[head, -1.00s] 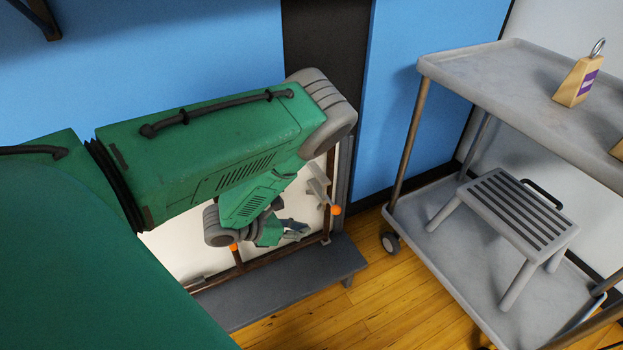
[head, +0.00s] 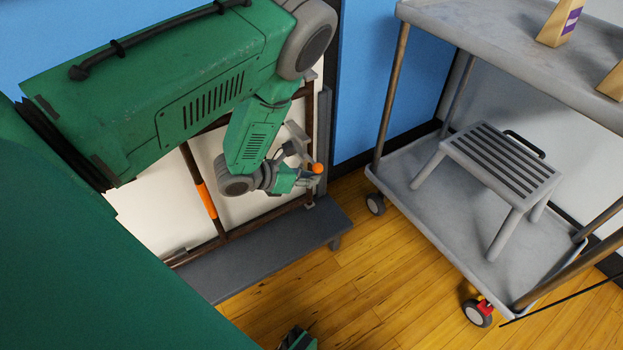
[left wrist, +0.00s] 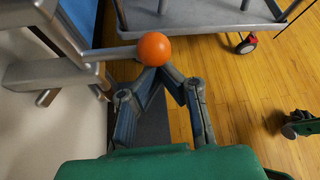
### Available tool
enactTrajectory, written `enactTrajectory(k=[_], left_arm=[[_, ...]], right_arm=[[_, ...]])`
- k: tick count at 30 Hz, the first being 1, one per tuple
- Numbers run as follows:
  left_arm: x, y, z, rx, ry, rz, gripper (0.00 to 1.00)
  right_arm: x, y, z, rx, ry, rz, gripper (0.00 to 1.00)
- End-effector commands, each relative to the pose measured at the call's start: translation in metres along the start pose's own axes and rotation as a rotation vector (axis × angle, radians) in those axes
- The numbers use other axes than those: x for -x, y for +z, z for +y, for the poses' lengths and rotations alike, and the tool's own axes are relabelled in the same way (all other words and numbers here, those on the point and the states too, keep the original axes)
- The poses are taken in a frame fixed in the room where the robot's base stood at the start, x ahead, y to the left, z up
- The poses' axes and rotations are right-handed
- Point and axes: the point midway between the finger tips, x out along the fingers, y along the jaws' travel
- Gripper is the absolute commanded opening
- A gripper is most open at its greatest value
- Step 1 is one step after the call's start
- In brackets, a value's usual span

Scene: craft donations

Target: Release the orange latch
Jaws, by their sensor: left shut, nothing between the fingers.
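The orange ball knob (head: 317,168) sits at the end of a grey lever on the right side of the white-backed, brown-barred frame. In the left wrist view the orange knob (left wrist: 154,48) is just beyond my fingertips. My left gripper (head: 311,181) is shut and empty, with its tips right beside the knob. Its tips (left wrist: 163,72) meet just below the ball in the left wrist view; I cannot tell whether they touch it. My right gripper seems to show partly at the bottom edge (head: 298,340); its fingers are not clear.
An orange sleeve (head: 206,200) is on a brown bar of the frame. A dark grey base ledge (head: 265,245) runs below the frame. A grey cart (head: 415,195) with a step stool (head: 500,160) stands to the right. Wooden floor (head: 375,270) lies open between.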

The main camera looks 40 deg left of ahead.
Motion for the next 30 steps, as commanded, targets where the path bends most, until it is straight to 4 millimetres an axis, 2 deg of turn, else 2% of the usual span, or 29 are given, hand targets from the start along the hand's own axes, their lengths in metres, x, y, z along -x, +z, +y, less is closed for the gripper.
enactTrajectory(k=[7,17,30], left_arm=[[0.003,0.004,-0.001,-0.001,0.0,0.0,0.0],[0.021,0.036,-0.008,-0.002,-0.002,-0.001,0.0],[0.018,0.034,-0.007,-0.001,-0.002,-0.003,0.0]], right_arm=[[0.005,0.0,0.0,0.0,0.0,0.0,0.4],[0.039,-0.002,0.0,0.0,0.0,0.0,0.4],[0.035,-0.002,0.0,0.0,0.0,0.0,0.4]])
